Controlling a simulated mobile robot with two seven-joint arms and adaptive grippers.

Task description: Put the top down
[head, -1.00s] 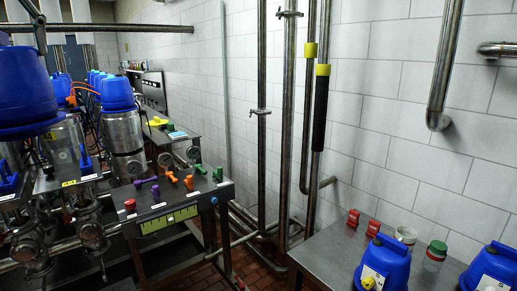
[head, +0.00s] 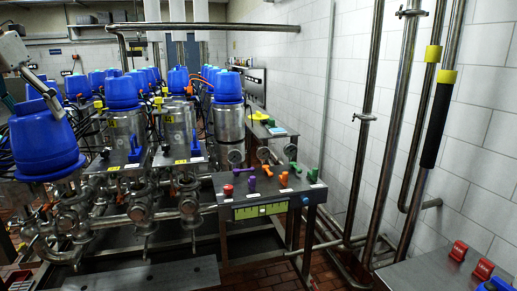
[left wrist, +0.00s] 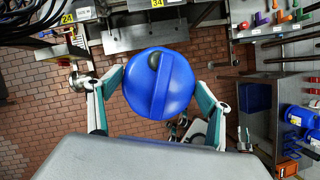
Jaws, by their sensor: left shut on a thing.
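A blue domed top (head: 45,140) with a flared lower rim is at the left of the head view, held fairly upright. In the left wrist view the blue top (left wrist: 160,85) is round with a raised bar across it, and it sits between the two fingers of my left gripper (left wrist: 158,92). My left gripper (head: 38,88) is shut on it, coming in from the upper left in the head view. Brick floor shows around the top in the left wrist view. In the head view steel valve parts lie below it; I cannot tell whether it touches them.
Several steel valves with blue tops (head: 121,92) stand in rows behind. A bench (head: 262,210) with coloured handles stands at the middle. Vertical pipes (head: 430,120) run along the tiled wall. A steel table (head: 430,272) with red items is at lower right. Brick floor (left wrist: 60,115) is open.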

